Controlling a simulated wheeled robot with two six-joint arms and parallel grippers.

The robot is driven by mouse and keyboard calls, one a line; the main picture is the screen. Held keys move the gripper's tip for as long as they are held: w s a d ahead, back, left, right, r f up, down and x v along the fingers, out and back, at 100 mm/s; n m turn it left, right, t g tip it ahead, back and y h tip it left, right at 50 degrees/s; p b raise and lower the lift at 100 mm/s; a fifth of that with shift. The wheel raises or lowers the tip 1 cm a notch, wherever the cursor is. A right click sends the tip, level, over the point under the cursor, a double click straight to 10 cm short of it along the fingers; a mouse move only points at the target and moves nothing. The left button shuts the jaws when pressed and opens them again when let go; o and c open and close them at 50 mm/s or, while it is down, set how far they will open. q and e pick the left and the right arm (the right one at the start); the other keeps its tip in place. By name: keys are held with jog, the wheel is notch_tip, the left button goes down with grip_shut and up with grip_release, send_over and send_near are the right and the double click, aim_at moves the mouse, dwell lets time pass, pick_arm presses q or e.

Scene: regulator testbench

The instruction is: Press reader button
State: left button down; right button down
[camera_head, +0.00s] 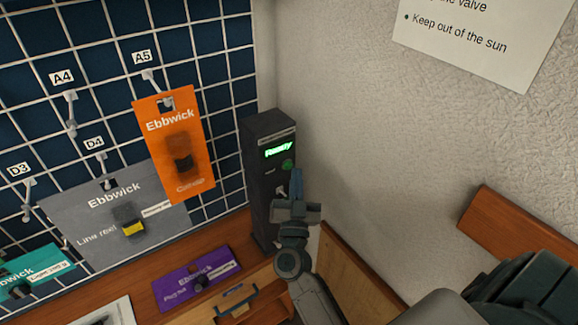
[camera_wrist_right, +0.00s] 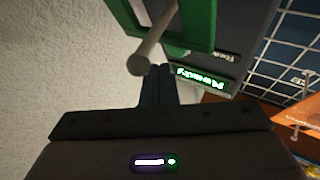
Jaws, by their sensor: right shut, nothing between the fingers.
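The reader (camera_head: 256,190) is a tall dark box standing against the wall, right of the grid rack. Its lit green display (camera_head: 279,149) says "Ready", and a round green button (camera_head: 288,165) sits just below it. My right gripper (camera_head: 297,180) is in front of the reader, its tip close to the button; I cannot tell whether they touch. The right wrist view shows the shut, empty fingers (camera_wrist_right: 158,75) beside the lit display (camera_wrist_right: 197,78). A green frame (camera_wrist_right: 203,25) and a pale rod (camera_wrist_right: 152,48) lie just beyond the fingertips. My left gripper is not in view.
An orange packet (camera_head: 175,118) and a grey packet (camera_head: 85,215) hang on the grid rack at left. A purple packet (camera_head: 180,285) lies on the wooden counter below. A pale textured wall (camera_head: 370,130) bounds the right side, with a paper sign (camera_head: 480,30).

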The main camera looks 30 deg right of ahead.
jog(key=shift+w+r, duration=0.1)
dwell(0.8)
jog(key=shift+w+p, duration=0.2)
jog(key=shift+p, duration=0.1)
jog(key=shift+w, duration=0.15)
jog(key=shift+w+a, duration=0.1)
jog(key=shift+w, duration=0.35)
dwell(0.5)
jog(key=shift+s+p, duration=0.1)
jog(key=shift+p, duration=0.2)
jog(key=shift+s+p, duration=0.3)
jog(key=shift+s, duration=0.5)
